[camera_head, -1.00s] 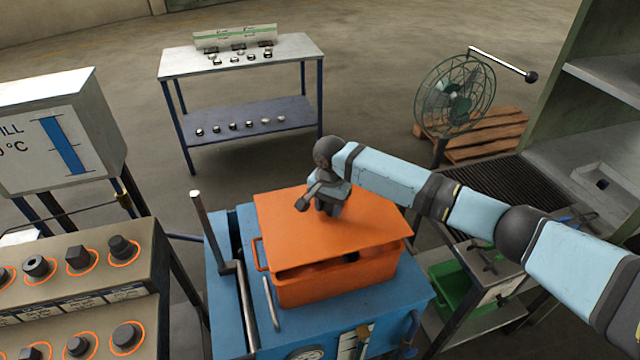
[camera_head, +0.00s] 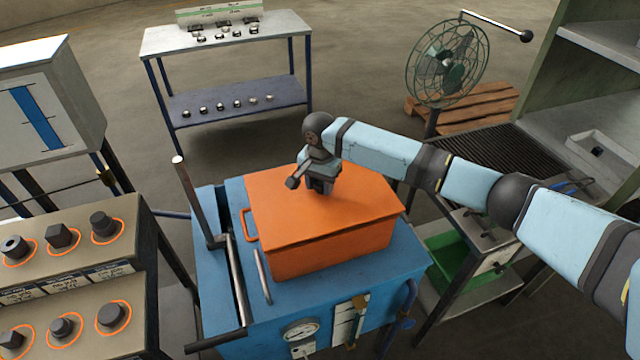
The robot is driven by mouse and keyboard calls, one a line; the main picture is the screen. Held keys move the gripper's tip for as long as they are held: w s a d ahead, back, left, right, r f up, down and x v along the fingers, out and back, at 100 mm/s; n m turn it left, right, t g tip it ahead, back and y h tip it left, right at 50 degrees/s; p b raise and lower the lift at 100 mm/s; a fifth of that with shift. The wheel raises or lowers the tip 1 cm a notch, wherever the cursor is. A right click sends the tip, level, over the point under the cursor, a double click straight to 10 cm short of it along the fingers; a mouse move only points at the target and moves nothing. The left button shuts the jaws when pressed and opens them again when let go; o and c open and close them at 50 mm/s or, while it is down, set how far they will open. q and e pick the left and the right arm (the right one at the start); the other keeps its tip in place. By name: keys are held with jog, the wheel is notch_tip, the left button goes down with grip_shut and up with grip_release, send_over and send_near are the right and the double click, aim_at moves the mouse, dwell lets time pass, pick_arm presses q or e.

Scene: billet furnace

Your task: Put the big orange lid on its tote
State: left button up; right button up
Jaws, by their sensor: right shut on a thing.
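The big orange lid (camera_head: 355,213) lies flat over the top of the orange tote (camera_head: 330,252). No gap shows between the lid and the tote's front side. The tote stands on a blue machine bench (camera_head: 233,335), with a handle at its left side. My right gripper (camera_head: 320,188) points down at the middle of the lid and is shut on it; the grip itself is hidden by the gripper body. My left gripper is not in view.
A blue-legged table (camera_head: 225,36) with small parts stands at the back. A control box with knobs (camera_head: 75,235) is at the left. Upright and slanting bars (camera_head: 192,205) stand left of the tote. A fan (camera_head: 447,62) and a shelf unit (camera_head: 600,90) are at the right.

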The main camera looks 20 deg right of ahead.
jog(key=shift+p, duration=0.3)
dwell(0.5)
jog(key=shift+a+p, duration=0.1)
jog(key=shift+p, duration=0.45)
jog(key=shift+f, duration=0.75)
dwell(1.2)
jog(key=o, duration=1.1)
jog(key=shift+s, duration=0.1)
jog(key=shift+o, duration=0.2)
